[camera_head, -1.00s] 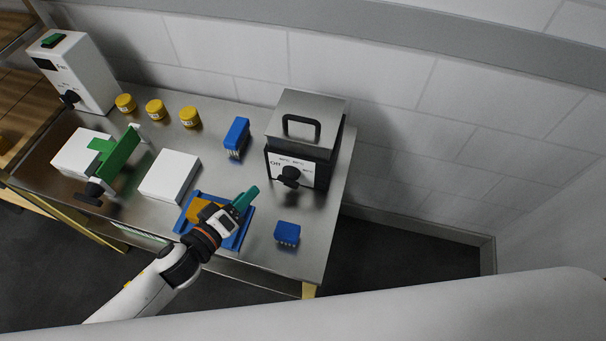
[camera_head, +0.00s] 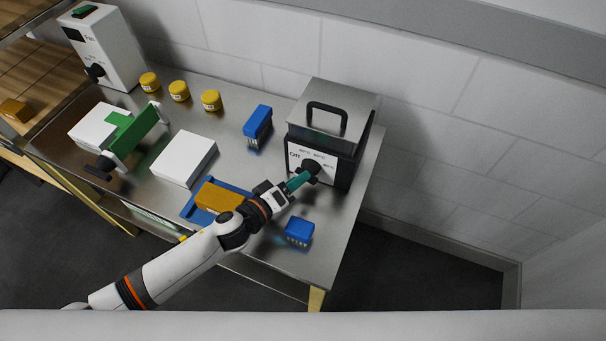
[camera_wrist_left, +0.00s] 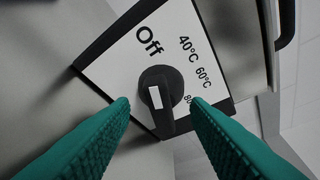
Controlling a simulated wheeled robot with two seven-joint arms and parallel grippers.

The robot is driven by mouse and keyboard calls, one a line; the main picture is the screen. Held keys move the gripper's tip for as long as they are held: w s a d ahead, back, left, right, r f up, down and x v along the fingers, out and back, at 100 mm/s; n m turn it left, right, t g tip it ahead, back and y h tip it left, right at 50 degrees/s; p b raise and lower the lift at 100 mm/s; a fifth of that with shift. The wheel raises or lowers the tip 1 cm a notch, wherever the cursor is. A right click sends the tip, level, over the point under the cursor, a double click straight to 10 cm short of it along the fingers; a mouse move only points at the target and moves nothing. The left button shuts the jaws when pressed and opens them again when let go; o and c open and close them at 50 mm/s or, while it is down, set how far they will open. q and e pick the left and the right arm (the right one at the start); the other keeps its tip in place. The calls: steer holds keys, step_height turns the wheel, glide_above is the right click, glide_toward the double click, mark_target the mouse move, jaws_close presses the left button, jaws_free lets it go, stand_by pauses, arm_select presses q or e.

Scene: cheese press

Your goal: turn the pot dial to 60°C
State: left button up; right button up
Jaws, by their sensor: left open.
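The pot (camera_head: 330,120) is a steel box with a black handle on its lid, at the right end of the steel table. Its black dial (camera_head: 312,167) sits on a white front panel. In the left wrist view the dial (camera_wrist_left: 160,86) has a white mark, and the panel reads Off, 40°C, 60°C and a partly hidden 80. I cannot tell which label the mark points to. My left gripper (camera_head: 303,179) is at the dial. In the left wrist view its teal fingers (camera_wrist_left: 160,104) are open, one on each side of the dial, with gaps showing. My right gripper is not in view.
A blue brush-like block (camera_head: 299,231) lies in front of the pot, and another (camera_head: 258,122) stands left of it. An orange block (camera_head: 219,197) lies on a blue tray (camera_head: 191,211) beside my forearm. White blocks, yellow jars (camera_head: 211,100) and a green press (camera_head: 133,134) are further left.

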arm_select(q)
steer(key=shift+x, duration=1.5)
steer(key=shift+c, duration=0.2)
